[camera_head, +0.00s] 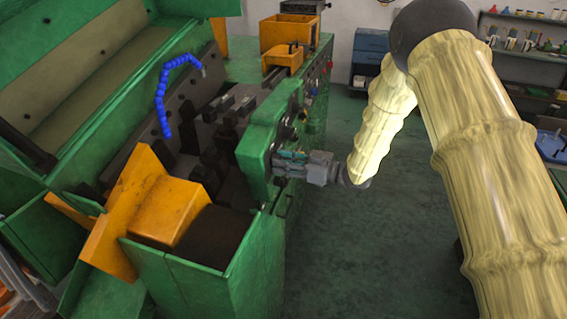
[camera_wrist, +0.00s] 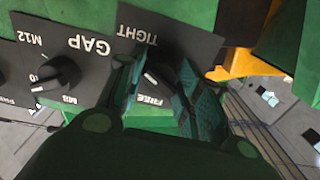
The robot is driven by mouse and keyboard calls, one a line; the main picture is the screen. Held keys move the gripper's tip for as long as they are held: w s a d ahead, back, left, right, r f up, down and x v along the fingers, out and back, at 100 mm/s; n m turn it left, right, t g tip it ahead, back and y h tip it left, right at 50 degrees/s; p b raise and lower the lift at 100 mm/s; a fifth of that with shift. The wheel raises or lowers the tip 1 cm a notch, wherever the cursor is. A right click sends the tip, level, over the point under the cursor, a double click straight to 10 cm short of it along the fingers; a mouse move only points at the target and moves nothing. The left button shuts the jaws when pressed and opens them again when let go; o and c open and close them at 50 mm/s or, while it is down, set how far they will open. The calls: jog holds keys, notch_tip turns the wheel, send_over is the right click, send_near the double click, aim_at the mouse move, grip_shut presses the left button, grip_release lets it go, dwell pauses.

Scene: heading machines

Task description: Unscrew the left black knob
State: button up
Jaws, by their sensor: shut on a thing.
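The left black knob (camera_wrist: 160,78) sits on a dark plate (camera_wrist: 150,32) lettered TIGHT and FREE, upside down in the wrist view. My gripper (camera_wrist: 165,92) has one green padded finger on each side of this knob and is shut on it; the fingers hide part of the knob. In the head view my gripper (camera_head: 290,157) reaches the side of the green machine (camera_head: 262,145) from the right. The knob itself is hidden there.
A second black knob (camera_wrist: 57,79) on a plate lettered GAP is beside it, clear of the fingers. A third shows partly at the wrist view's left edge. Orange chutes (camera_head: 170,210) and a blue hose (camera_head: 162,95) are on the machine. The floor (camera_head: 350,250) below my gripper is clear.

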jog(key=n+b, duration=0.1)
jog(key=b, duration=0.1)
jog(key=n+b, duration=0.1)
jog(key=b, duration=0.1)
jog(key=shift+f+n, duration=0.3)
jog(key=n+b, duration=0.2)
jog(key=b, duration=0.1)
jog(key=shift+n+b, duration=0.3)
jog(key=shift+b, duration=0.05)
jog(key=shift+w+r+n+b, duration=0.15)
jog(key=shift+n+b, duration=4.45)
jog(key=shift+b, duration=2.3)
jog(key=shift+s+r+n+b, duration=0.1)
jog(key=shift+r+n+b, duration=0.05)
jog(key=shift+n+b, duration=5.6)
jog(key=shift+r+m+b, duration=0.1)
jog(key=shift+m+b, duration=0.95)
jog(key=shift+b, duration=0.15)
jog(key=o, duration=1)
